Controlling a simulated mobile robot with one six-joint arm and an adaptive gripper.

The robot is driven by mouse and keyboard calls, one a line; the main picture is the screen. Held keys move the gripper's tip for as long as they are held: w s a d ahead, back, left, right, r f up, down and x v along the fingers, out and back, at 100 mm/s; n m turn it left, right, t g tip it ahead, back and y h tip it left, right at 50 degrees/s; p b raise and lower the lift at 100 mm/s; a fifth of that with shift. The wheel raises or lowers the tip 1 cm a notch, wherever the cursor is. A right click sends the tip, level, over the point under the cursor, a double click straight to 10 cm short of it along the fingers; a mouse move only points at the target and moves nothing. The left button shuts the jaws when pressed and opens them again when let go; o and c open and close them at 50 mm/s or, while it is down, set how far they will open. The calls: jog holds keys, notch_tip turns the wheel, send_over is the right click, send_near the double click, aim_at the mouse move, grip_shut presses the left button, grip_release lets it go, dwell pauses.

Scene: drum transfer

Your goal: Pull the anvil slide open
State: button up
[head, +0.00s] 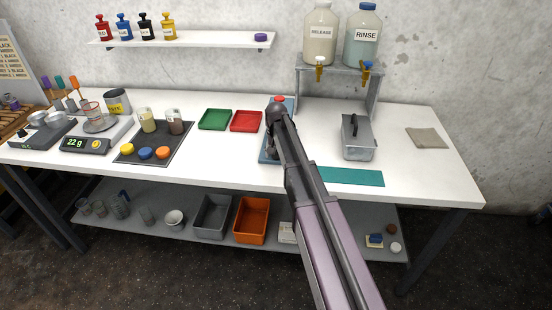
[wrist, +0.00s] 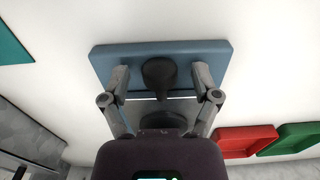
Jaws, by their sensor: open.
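A blue device base (wrist: 215,55) lies on the white table under my gripper. It also shows in the head view (head: 266,157), mostly hidden behind my arm, with a red part (head: 280,99) above. In the wrist view a black knob (wrist: 159,71) stands at the base. A grey plate with a dark round disc (wrist: 165,119) lies nearer the camera; I take this to be the anvil slide, but my gripper body partly hides it. My gripper (wrist: 160,76) is open. Its fingers are on either side of the knob, with gaps, and hold nothing.
Green (head: 215,119) and red (head: 246,121) trays lie to the left. A teal mat (head: 350,177) and a grey metal box with a handle (head: 358,145) are to the right. A stand (head: 340,74) with two bottles is behind. The front table strip is clear.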

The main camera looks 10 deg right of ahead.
jog(key=shift+f, duration=0.1)
grip_shut()
jog(key=s+a, duration=0.1)
jog(key=s, duration=0.2)
jog(key=s+a, duration=0.1)
jog(key=s, duration=0.2)
jog(key=s+a, duration=0.1)
jog(key=s, duration=0.3)
jog(key=shift+a, duration=0.1)
grip_release()
dwell(0.4)
